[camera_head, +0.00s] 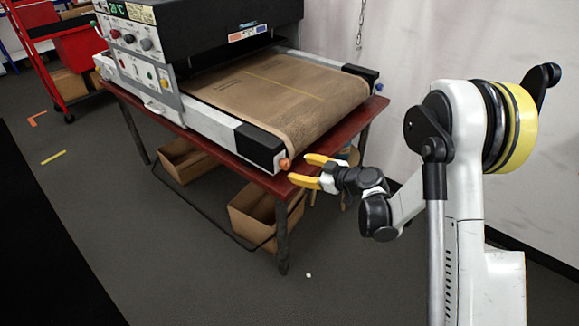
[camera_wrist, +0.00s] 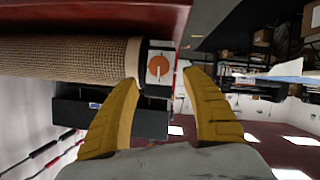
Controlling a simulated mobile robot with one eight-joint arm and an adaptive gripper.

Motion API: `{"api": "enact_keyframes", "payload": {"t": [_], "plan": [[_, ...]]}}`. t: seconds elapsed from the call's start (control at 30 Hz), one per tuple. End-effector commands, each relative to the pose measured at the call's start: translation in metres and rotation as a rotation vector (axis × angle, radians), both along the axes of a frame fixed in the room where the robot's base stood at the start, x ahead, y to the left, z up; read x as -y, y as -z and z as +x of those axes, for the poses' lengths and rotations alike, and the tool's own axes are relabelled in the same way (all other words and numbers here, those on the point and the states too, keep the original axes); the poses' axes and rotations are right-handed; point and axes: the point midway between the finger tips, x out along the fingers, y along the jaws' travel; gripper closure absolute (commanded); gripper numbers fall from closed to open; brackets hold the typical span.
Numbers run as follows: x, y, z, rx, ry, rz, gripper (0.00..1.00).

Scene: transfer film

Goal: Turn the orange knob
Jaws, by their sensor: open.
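The orange knob (camera_head: 285,164) sits on the near corner of the conveyor machine, at the end of a black block. In the wrist view the round orange knob (camera_wrist: 158,66) shows on a pale plate, beyond the fingertips and between them, nearer the left one. My gripper (camera_head: 311,170) has yellow fingers and is just right of the knob. In the wrist view my gripper (camera_wrist: 159,80) is open with nothing between its fingers. A small gap seems to lie between fingertips and knob; exact contact cannot be told.
The conveyor belt (camera_head: 275,90) is brown and stands on a dark red table (camera_head: 215,153). Cardboard boxes (camera_head: 262,215) sit under the table. A red cart (camera_head: 75,45) stands at the back left. A white wall (camera_head: 400,60) is behind. The grey floor in front is mostly clear.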

Motion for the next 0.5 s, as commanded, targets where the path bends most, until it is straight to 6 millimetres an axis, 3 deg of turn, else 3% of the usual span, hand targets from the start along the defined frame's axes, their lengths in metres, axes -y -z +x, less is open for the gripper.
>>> {"api": "enact_keyframes", "payload": {"t": [0.23, 0.5], "plan": [[-0.034, 0.022, 0.032, -0.001, -0.002, 0.000, 0.44], [-0.052, 0.030, 0.051, -0.001, 0.001, 0.000, 0.44]]}}
